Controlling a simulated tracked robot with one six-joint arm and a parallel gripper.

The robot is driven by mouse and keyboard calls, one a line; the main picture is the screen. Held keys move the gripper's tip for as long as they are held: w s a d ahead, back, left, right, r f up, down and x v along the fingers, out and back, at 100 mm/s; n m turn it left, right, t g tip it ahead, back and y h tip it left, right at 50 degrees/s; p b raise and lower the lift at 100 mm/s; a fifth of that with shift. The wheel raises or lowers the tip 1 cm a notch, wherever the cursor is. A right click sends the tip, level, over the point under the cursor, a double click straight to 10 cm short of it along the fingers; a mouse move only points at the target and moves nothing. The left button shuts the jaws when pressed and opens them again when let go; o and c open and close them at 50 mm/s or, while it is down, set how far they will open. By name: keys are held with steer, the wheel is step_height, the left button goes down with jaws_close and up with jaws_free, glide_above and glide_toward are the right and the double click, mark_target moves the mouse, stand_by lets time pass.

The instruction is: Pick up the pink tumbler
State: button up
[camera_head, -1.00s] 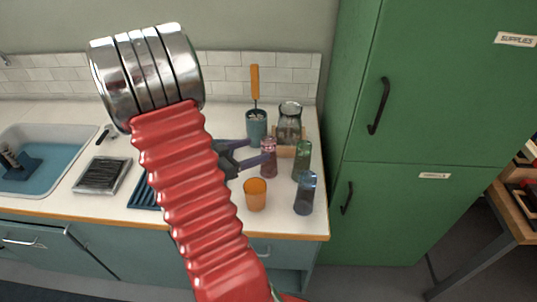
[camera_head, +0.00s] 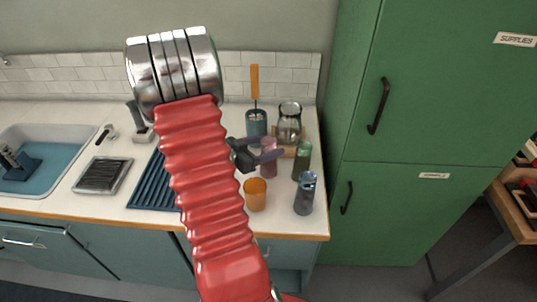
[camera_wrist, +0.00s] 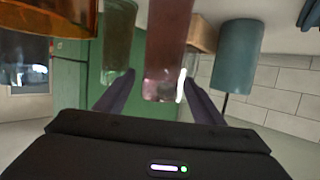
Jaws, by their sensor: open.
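The pink tumbler (camera_head: 269,169) stands upright on the counter, among other cups and in front of a glass jar. My gripper (camera_head: 270,148) is open beside it, with its fingers reaching across its upper part and hiding some of it. In the wrist view the pink tumbler (camera_wrist: 168,45) appears upside down, between and beyond the two spread fingers of my gripper (camera_wrist: 160,82). I cannot tell whether either finger touches it.
An orange cup (camera_head: 255,195) stands in front, with a green tumbler (camera_head: 302,160) and blue tumbler (camera_head: 305,196) to the right. Behind are a teal holder (camera_head: 256,123) with an orange-handled tool and a glass jar (camera_head: 290,118). A green cabinet (camera_head: 400,200) borders the right.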

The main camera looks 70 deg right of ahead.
steer(key=x, duration=0.4)
steer(key=shift+s+d, duration=0.2)
steer(key=shift+d, duration=0.1)
steer(key=shift+c, duration=0.2)
steer(key=c, duration=1.3)
steer(key=shift+c, duration=0.6)
steer(key=shift+r, duration=0.15)
jaws_close()
step_height(320, 180, up, 10)
